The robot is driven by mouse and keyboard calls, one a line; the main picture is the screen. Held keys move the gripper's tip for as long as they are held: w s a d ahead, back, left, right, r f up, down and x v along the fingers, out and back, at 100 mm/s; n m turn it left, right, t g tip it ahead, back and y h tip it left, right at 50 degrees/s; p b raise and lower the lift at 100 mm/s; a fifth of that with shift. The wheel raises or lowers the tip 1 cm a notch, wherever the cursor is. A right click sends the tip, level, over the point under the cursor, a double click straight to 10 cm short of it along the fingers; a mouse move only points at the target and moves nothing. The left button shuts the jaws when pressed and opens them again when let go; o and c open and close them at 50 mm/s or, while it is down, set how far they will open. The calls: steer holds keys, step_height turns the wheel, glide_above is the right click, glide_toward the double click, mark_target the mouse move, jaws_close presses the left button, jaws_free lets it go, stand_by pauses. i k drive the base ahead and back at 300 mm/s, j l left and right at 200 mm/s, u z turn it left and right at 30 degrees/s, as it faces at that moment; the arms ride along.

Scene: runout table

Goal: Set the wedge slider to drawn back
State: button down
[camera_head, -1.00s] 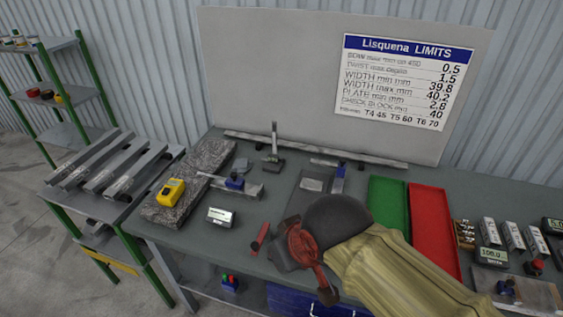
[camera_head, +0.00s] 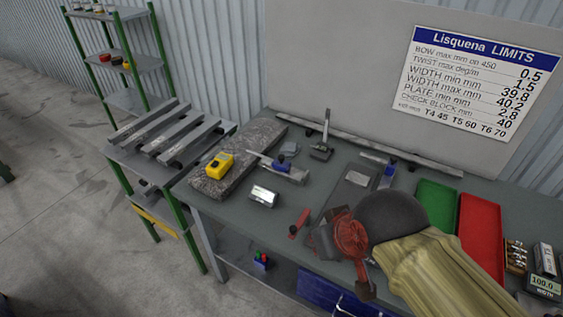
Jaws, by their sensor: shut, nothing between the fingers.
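A low grey metal fixture (camera_head: 291,175) with a blue part (camera_head: 280,167) and a thin strip reaching left lies on the table beside the granite slab. A second blue part (camera_head: 387,178) stands upright by a grey plate, farther right. I cannot tell for certain which is the wedge slider, or its setting. My gripper (camera_head: 345,250), red and dark grey, is over the table's front part, right of and nearer than the grey fixture, apart from it. It is shut and empty; its fingertips are hard to make out. My arm hides part of the table.
A yellow instrument (camera_head: 219,165) sits on the granite slab (camera_head: 248,150). A small display box (camera_head: 263,196) and a red object (camera_head: 299,222) lie in front. Green (camera_head: 436,204) and red (camera_head: 481,232) trays stand right. A rack of bars (camera_head: 165,135) adjoins the left edge.

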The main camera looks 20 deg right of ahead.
mark_target(280, 163)
steer(key=i+j, duration=0.4)
steer(key=i, duration=0.2)
steer(key=i+j, duration=0.45)
steer(key=i, duration=0.15)
